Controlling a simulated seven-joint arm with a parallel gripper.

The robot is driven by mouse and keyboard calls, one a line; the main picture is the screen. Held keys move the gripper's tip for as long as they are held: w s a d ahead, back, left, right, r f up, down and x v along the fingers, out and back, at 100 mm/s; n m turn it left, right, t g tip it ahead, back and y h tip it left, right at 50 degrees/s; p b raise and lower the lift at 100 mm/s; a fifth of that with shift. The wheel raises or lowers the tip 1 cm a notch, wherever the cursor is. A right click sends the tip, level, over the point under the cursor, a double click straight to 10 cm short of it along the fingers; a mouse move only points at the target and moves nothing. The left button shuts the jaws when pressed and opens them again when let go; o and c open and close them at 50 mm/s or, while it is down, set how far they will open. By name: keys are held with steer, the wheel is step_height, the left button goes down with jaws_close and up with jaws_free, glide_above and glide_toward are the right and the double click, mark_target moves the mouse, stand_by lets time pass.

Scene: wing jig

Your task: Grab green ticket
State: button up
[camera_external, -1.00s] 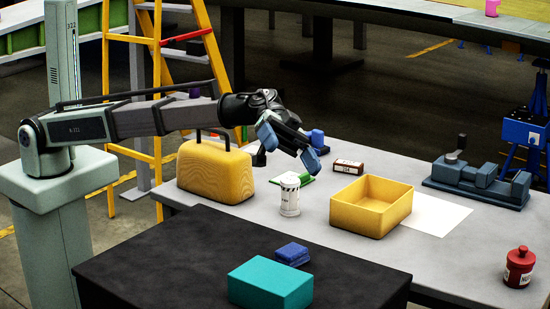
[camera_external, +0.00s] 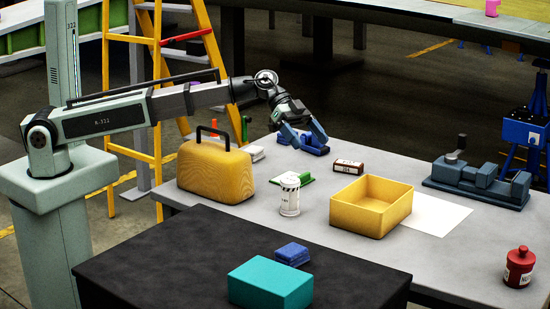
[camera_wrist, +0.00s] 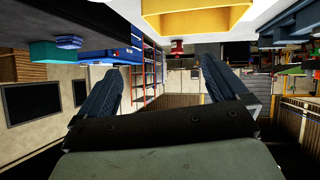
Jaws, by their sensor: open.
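A small flat green item (camera_external: 306,179), likely the green ticket, lies on the grey table between the white canister and the dark brown box in the external view. It is small, and its exact shape is hard to tell. My gripper (camera_external: 308,142) is beyond it toward the back edge of the table, beside a blue object, with its fingers apart. In the wrist view my gripper (camera_wrist: 162,68) has its two blue fingers spread, with nothing held between them. I cannot make out the green item in the wrist view.
A yellow case (camera_external: 215,172) stands left of the green item. A white canister (camera_external: 289,197) is just in front, and an open yellow bin (camera_external: 371,206) is to the right. A small dark brown box (camera_external: 348,166) lies behind the bin. A blue object (camera_external: 318,146) is by my fingers.

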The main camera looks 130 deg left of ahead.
mark_target(302, 175)
steer(key=s+a+f+g+y, duration=0.1)
steer(key=s+a+f, duration=0.2)
steer(key=s+a, duration=0.5)
steer(key=s+a+f+g+y, duration=0.1)
steer(key=s+a+f, duration=0.3)
steer(key=s, duration=0.7)
steer(key=shift+n, duration=0.3)
steer(key=x, duration=1.3)
steer(key=shift+d, duration=0.1)
steer(key=c, duration=1.1)
